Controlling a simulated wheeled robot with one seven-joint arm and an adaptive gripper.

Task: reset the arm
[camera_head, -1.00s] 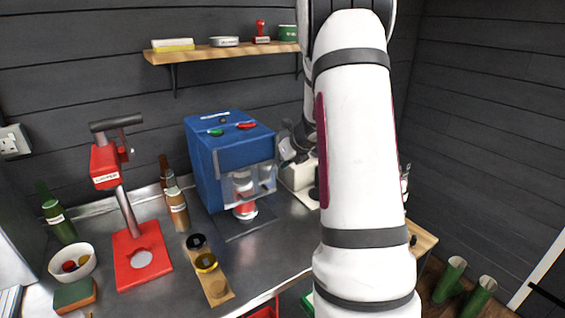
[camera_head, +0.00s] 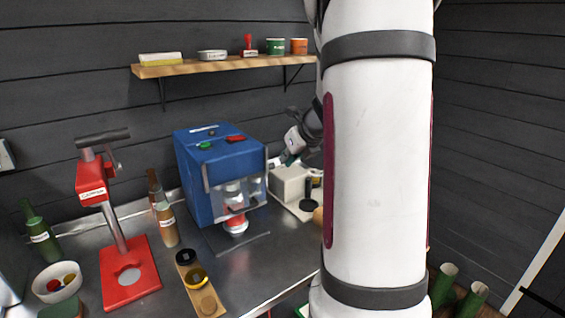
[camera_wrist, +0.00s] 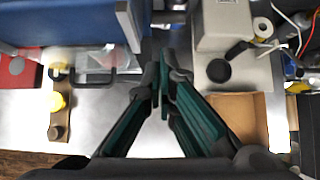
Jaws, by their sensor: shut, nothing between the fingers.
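My arm stands large in the right half of the head view and hides part of the bench and back wall. My gripper (camera_head: 286,158) shows small beside the arm, just right of the blue machine. In the wrist view my gripper (camera_wrist: 163,62) points at the bench with its green-sided fingers together and nothing between them. The fingers are above the bench between the blue machine (camera_wrist: 58,28) on the left and a pale grey device (camera_wrist: 222,28) on the right.
The blue machine (camera_head: 213,180) stands close to my gripper. A red capper (camera_head: 130,275), bottles (camera_head: 167,225) and a white bowl (camera_head: 57,284) are at the left. A wooden shelf (camera_head: 205,66) hangs above. Green tubes (camera_head: 443,283) stand at the lower right. Some metal bench is bare at front.

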